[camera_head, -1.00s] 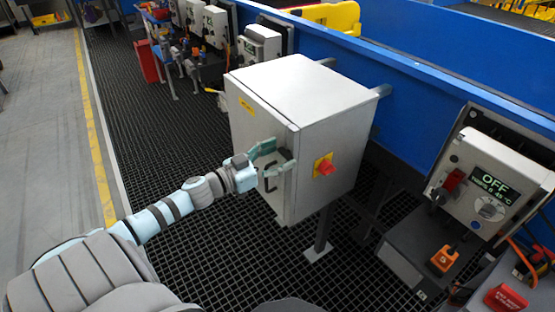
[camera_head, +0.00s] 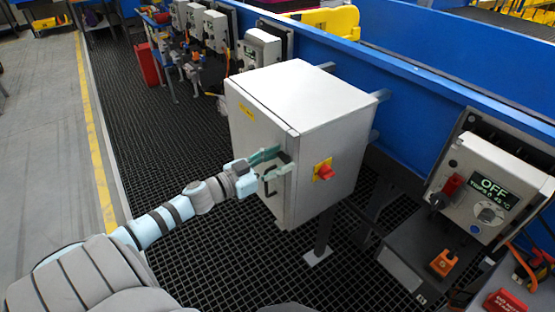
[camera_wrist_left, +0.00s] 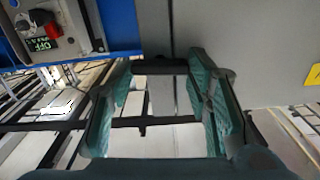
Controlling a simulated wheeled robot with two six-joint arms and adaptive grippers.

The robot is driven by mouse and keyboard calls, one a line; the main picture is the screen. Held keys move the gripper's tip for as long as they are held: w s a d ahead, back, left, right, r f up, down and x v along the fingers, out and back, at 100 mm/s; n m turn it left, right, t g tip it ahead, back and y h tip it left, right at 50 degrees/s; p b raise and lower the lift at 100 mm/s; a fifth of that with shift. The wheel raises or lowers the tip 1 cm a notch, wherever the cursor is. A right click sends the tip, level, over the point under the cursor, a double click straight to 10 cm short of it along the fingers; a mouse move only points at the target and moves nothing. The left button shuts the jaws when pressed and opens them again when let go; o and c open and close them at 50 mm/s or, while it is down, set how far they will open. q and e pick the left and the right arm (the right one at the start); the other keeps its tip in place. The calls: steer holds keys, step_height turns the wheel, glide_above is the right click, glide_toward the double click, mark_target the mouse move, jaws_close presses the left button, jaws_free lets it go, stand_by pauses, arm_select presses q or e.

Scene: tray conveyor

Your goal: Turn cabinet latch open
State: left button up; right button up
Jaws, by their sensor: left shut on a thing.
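The grey cabinet (camera_head: 310,100) stands on a post at the middle of the head view, with its door face towards the lower left. My left gripper (camera_head: 272,163) is at that door, with its teal fingers shut on the cabinet latch. A black handle shape (camera_head: 268,188) shows just below the fingers. In the left wrist view the two fingers (camera_wrist_left: 160,80) stand on either side of a black bar (camera_wrist_left: 160,66), which looks like the latch. The fingers hide part of the latch, so its exact angle is unclear. The door appears closed.
A red switch on a yellow plate (camera_head: 325,171) is on the cabinet's right side. A control box showing OFF (camera_head: 490,190) stands at the right. A blue conveyor wall (camera_head: 420,85) runs behind. Dark grating (camera_head: 150,125) lies free to the left.

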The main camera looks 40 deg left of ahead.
arm_select(q)
steer(key=m+p, duration=0.1)
steer(key=m, duration=0.3)
steer(key=shift+p, duration=0.35)
steer(key=m+p, duration=0.1)
steer(key=m, duration=0.2)
steer(key=shift+d+m, duration=0.1)
steer(key=shift+m, duration=0.3)
steer(key=m, duration=0.4)
steer(key=shift+s+f, duration=0.1)
steer(key=shift+f, duration=0.05)
steer(key=m, duration=0.5)
steer(key=shift+f, duration=0.15)
steer(key=o, duration=1.2)
steer(key=shift+c, duration=0.2)
steer(key=shift+s, duration=0.1)
